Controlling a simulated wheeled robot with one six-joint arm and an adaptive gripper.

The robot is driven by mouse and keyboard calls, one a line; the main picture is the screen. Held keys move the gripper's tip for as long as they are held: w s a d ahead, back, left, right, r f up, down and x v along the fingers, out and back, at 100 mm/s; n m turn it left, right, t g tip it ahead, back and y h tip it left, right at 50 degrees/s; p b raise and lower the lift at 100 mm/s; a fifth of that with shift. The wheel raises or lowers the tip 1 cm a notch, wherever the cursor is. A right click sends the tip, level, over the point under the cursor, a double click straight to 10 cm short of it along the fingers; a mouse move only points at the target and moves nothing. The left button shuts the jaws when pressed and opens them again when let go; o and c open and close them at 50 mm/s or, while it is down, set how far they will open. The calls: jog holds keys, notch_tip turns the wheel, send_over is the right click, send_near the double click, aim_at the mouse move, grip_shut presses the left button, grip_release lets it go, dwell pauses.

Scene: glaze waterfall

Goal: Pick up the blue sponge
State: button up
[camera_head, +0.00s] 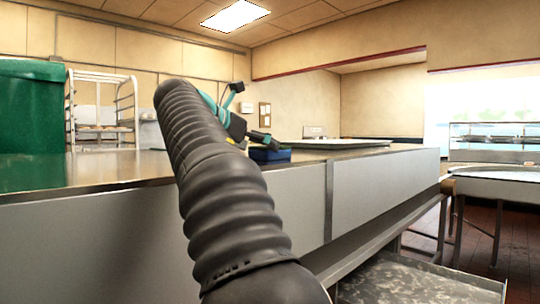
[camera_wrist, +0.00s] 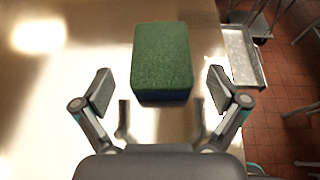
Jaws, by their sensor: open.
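The blue sponge (camera_wrist: 162,96) lies on the shiny metal counter (camera_wrist: 60,110). In the wrist view it has a green top face, and its blue layer shows along the near side. In the head view the sponge (camera_head: 270,155) is a small blue block on the counter, just below my gripper (camera_head: 258,138). In the wrist view my gripper (camera_wrist: 161,92) is open and empty, with one finger to the left and one to the right of the sponge. Gaps show on both sides. The height of the fingers above the sponge is hard to tell.
A large green box (camera_head: 30,120) stands on the counter at the left. A metal tray (camera_wrist: 242,56) sits lower, past the counter's right edge. The counter left of the sponge is clear in the wrist view.

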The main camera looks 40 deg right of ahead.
jog(key=x, duration=0.3)
jog(key=shift+d+f, duration=0.1)
jog(key=shift+d, duration=0.15)
jog(key=c, duration=0.8)
jog(key=shift+r+p, duration=0.4)
jog(key=shift+r, duration=1.2)
jog(key=s+d+r, duration=0.3)
jog(key=s+r, duration=0.5)
jog(key=s, duration=0.3)
jog(key=shift+d, duration=0.4)
